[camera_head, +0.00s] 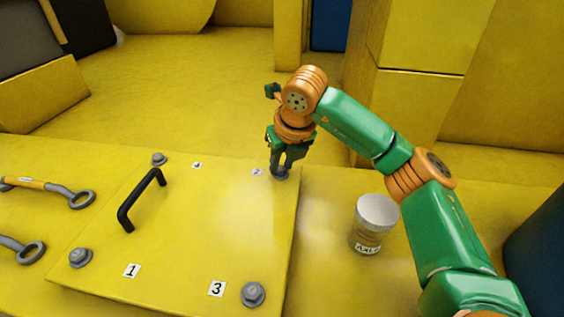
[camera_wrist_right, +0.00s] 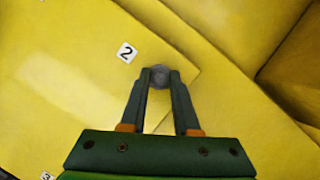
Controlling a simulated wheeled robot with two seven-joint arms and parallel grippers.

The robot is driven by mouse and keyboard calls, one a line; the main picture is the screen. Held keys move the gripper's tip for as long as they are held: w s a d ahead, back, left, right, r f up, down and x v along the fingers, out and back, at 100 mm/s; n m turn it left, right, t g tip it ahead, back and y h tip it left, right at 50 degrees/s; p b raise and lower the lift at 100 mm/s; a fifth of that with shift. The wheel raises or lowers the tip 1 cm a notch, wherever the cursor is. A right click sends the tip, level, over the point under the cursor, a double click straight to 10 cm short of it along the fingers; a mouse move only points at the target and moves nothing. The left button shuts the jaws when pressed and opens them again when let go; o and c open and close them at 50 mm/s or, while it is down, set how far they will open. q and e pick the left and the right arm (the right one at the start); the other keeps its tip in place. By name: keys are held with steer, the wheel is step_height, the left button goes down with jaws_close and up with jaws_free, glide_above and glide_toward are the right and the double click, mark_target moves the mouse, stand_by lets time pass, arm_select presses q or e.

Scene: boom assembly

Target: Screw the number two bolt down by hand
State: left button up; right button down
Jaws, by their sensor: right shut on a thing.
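The number two bolt (camera_head: 280,174) is grey and sits at the far right corner of the yellow plate (camera_head: 215,225), beside the "2" label (camera_head: 257,172). In the right wrist view the bolt (camera_wrist_right: 159,75) shows between the fingertips, near the "2" label (camera_wrist_right: 127,53). My right gripper (camera_head: 281,167) points down over this corner and is shut on the bolt head; the fingers partly hide it in the head view. The right gripper also shows in the right wrist view (camera_wrist_right: 159,80). How far the bolt is screwed in cannot be told. My left gripper is not in view.
Other bolts stand at corner 1 (camera_head: 80,258), corner 3 (camera_head: 252,294) and corner 4 (camera_head: 159,159). A black handle (camera_head: 141,200) rises from the plate. Wrenches (camera_head: 48,190) lie at left. A labelled jar (camera_head: 374,224) stands right of the plate, near my right arm.

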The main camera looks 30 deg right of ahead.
mark_target(287, 184)
steer(key=c, duration=0.6)
jaws_free()
steer(key=shift+c, duration=0.2)
steer(key=b+v, duration=0.1)
steer(key=v, duration=0.6)
